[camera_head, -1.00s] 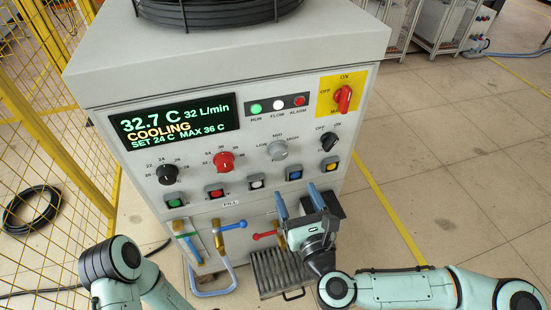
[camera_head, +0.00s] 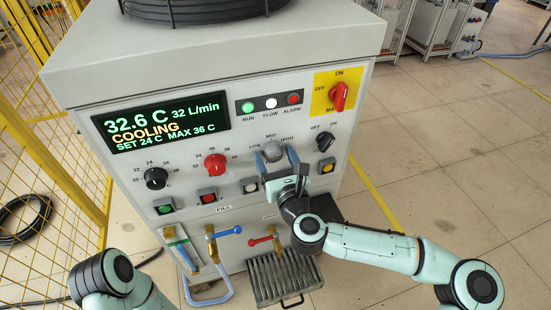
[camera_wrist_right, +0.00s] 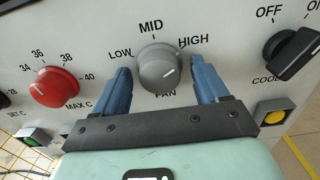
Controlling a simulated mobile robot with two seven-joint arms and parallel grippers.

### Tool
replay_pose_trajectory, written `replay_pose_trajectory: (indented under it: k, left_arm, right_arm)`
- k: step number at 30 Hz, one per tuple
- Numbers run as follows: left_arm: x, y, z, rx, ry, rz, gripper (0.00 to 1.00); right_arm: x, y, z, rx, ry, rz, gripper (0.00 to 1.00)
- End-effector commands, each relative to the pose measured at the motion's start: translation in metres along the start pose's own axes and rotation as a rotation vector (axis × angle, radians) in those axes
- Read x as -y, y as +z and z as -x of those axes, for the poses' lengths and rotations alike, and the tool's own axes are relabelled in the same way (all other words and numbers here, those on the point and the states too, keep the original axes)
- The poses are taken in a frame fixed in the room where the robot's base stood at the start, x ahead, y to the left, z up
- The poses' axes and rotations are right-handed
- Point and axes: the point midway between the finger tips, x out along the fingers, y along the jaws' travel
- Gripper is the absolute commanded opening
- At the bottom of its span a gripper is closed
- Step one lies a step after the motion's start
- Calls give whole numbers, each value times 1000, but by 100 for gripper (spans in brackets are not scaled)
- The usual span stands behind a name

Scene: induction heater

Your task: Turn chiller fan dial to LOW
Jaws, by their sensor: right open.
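The grey chiller fan dial (camera_head: 272,152) is on the front panel, with LOW, MID and HIGH marked around it. In the right wrist view the dial (camera_wrist_right: 158,68) shows a pale pointer line toward the HIGH side. My right gripper (camera_head: 278,162) is in front of the dial; in the wrist view its open blue fingers (camera_wrist_right: 164,82) stand on either side of the knob with visible gaps. Whether the fingertips reach the panel, I cannot tell. My left arm (camera_head: 115,280) shows at the lower left, but its gripper is out of view.
A red dial (camera_head: 215,164) and a black dial (camera_head: 155,178) are left of the fan dial. A black OFF/ON knob (camera_head: 325,141) and a red main switch (camera_head: 339,96) are to the right. Square buttons (camera_head: 207,196) line the panel below, above the valve handles (camera_head: 227,231).

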Motion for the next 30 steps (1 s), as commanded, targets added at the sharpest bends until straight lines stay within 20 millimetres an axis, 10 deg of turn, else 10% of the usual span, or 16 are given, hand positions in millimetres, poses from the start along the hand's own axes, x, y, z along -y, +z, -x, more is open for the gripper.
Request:
replay_pose_trajectory:
  k: [3,8,30]
  left_arm:
    - [0,0,0,0,0,0,0]
    - [0,0,0,0,0,0,0]
    - [-12,3,20,8,18,-11,0]
  right_arm:
    - [0,0,0,0,0,0,67]
    - [0,0,0,0,0,0,18]
    - [1,3,0,3,-3,247,18]
